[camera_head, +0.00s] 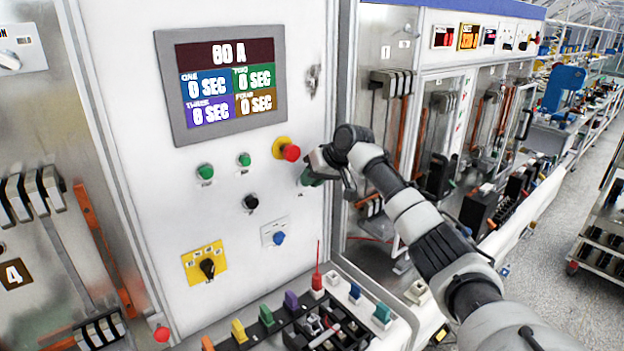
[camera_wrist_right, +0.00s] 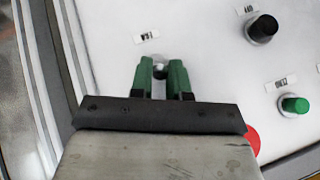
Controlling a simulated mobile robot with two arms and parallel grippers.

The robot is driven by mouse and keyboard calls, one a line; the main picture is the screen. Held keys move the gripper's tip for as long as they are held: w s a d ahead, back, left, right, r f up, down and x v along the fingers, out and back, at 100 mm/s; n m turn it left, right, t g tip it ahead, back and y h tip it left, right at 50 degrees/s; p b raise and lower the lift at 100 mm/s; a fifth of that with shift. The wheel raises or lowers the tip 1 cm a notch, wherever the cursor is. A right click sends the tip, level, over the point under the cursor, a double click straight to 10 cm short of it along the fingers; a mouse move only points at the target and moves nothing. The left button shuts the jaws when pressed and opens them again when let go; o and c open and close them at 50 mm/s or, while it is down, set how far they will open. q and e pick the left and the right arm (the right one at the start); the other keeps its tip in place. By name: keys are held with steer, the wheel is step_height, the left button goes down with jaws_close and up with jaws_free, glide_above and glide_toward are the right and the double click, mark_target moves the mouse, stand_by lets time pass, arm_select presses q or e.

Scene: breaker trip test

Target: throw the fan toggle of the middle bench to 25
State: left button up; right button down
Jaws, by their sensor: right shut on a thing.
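The fan toggle (camera_wrist_right: 159,70) is a small pale metal lever on the white panel, seen between the green fingertips in the right wrist view. A small label (camera_wrist_right: 146,36) sits beside it; its text is upside down and hard to read. My right gripper (camera_head: 314,177) is at the right side of the middle bench's white panel (camera_head: 185,240). It also shows in the right wrist view (camera_wrist_right: 160,76), with its green fingers shut around the toggle. In the head view the toggle is hidden by the gripper. The toggle's exact setting cannot be told. My left gripper is not in view.
The display (camera_head: 222,85) reads 80 A, with four timers at 0 SEC. A red button on a yellow base (camera_head: 288,150), green buttons (camera_head: 205,172), a black knob (camera_head: 251,202) and a yellow-plated switch (camera_head: 206,267) are on the panel. Coloured plugs (camera_head: 291,302) stand below.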

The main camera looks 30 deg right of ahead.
steer(key=shift+r, duration=0.1)
steer(key=c, duration=1.1)
jaws_free()
steer(key=b+v, duration=0.4)
steer(key=v, duration=0.6)
steer(key=shift+s+d+r+b, duration=0.15)
steer(key=shift+s+r+b, duration=0.05)
steer(key=shift+r+b, duration=0.1)
steer(key=shift+f, duration=0.1)
